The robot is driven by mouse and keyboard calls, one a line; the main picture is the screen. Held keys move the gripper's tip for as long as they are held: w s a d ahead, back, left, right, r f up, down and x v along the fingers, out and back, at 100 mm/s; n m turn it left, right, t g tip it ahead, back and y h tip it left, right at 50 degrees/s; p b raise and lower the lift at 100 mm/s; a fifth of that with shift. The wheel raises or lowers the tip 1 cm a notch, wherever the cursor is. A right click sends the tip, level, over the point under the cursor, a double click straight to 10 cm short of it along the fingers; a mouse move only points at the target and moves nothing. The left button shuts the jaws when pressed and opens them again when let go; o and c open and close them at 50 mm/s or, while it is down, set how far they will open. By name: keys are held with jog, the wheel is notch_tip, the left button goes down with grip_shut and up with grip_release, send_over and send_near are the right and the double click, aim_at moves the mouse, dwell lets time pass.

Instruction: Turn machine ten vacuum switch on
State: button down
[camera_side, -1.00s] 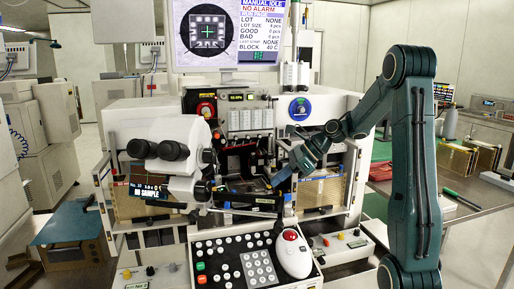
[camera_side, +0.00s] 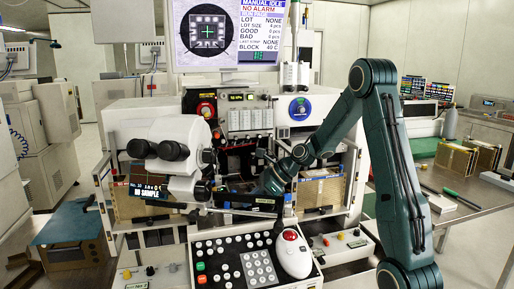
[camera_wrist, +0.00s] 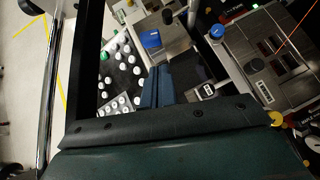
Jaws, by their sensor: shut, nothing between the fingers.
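My gripper (camera_side: 262,188) is low in front of the machine's work area, right of the microscope. In the wrist view my gripper fingers (camera_wrist: 157,88) are together and hold nothing. A small black-and-white part (camera_wrist: 206,91), perhaps a switch, lies just right of the fingers, apart from them in the picture. I cannot read its label or tell whether it is the vacuum switch.
The microscope (camera_side: 165,135) stands left of my gripper. The keypad console (camera_side: 252,264) with a white mouse (camera_side: 292,256) is below it. A monitor (camera_side: 228,35) is above.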

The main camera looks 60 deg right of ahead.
aim_at(227, 206)
jog(key=shift+w+a, duration=0.35)
jog(key=shift+w, duration=0.35)
jog(key=shift+w+a, duration=0.35)
jog(key=shift+w, duration=0.3)
jog(key=shift+w, duration=0.1)
